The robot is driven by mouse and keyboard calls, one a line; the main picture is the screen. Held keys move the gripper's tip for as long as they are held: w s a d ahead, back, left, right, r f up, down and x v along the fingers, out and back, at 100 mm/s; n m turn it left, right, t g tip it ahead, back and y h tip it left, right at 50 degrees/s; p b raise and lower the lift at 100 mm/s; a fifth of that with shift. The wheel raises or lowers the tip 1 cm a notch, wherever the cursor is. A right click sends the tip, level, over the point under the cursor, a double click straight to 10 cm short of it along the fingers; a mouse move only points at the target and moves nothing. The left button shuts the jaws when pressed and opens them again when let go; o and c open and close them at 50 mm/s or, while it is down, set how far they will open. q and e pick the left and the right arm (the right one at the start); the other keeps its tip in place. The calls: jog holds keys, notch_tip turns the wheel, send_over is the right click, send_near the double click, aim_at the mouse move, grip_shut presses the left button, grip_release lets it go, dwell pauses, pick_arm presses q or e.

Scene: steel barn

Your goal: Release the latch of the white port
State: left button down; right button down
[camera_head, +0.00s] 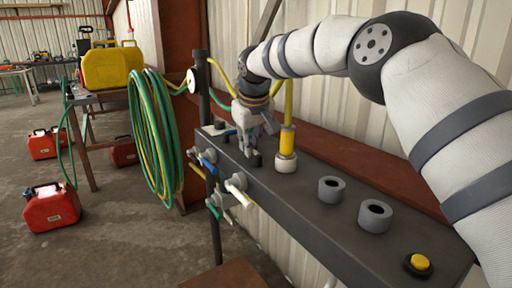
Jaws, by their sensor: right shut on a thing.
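A dark grey panel (305,192) runs along the wall with ports on its top. The white port (286,164) is a white collar with a yellow plug (287,139) standing upright in it and a yellow hose rising from the plug. My right gripper (251,152) points down just left of this port. It is shut on a small dark part (254,160) at the panel top; the fingers partly hide it, and I cannot tell whether it is the latch. A white lever (237,185) sticks out from the panel's front below the gripper. My left gripper is out of view.
Two grey open ports (331,189) and (375,216) and a yellow button (419,263) lie to the right on the panel. A blue lever (207,157) is at the left. Coiled green and yellow hoses (153,135) hang beside the panel. Red cans (51,207) stand on the floor.

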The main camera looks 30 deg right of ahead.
jog(key=shift+f, duration=0.1)
jog(key=c, duration=1.6)
grip_release()
jog(key=v, duration=1.2)
